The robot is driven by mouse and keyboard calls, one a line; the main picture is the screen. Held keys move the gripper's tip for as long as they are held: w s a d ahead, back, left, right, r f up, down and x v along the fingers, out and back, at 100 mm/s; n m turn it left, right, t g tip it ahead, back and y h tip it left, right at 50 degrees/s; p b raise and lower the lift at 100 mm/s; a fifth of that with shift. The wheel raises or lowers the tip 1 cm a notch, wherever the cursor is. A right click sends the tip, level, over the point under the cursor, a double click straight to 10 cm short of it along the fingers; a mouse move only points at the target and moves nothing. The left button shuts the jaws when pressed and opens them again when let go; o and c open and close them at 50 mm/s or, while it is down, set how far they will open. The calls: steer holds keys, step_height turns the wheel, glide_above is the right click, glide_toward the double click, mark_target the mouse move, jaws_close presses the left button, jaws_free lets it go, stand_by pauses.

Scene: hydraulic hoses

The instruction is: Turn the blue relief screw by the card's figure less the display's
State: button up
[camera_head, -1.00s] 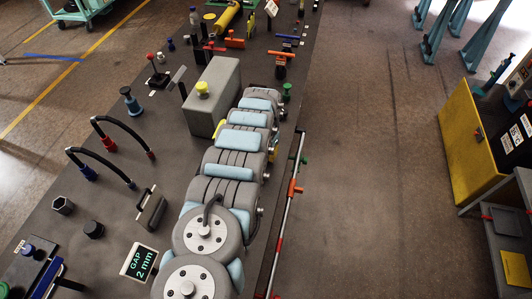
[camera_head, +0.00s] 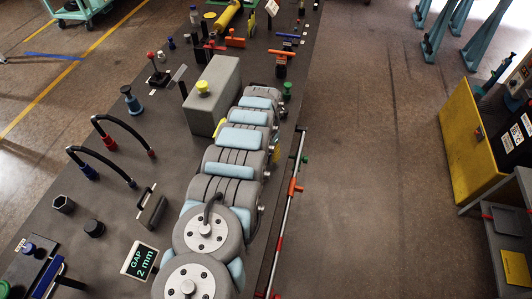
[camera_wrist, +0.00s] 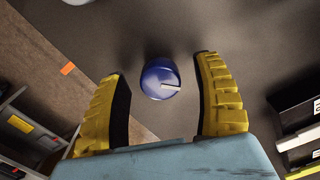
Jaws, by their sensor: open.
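The blue relief screw (camera_wrist: 161,79) shows in the wrist view as a round blue head with a pale line marking on it. My gripper (camera_wrist: 161,69) is open, with one yellow, black-padded finger on each side of the screw. Gaps show between the screw and both fingers, and nothing is held. The display (camera_head: 139,261) in the head view lies near the front of the bench and reads "GAP 2 mm". I cannot make out a card's figure.
Two black hoses (camera_head: 121,131) arch over the dark bench left of my arm. A grey box with a yellow knob (camera_head: 203,88) and a handled block (camera_head: 151,208) stand nearby. A yellow panel (camera_head: 470,140) stands across the floor at right.

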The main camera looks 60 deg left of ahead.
step_height(320, 180, up, 12)
stand_by(0.9)
steer(key=shift+w+f, duration=0.1)
stand_by(0.6)
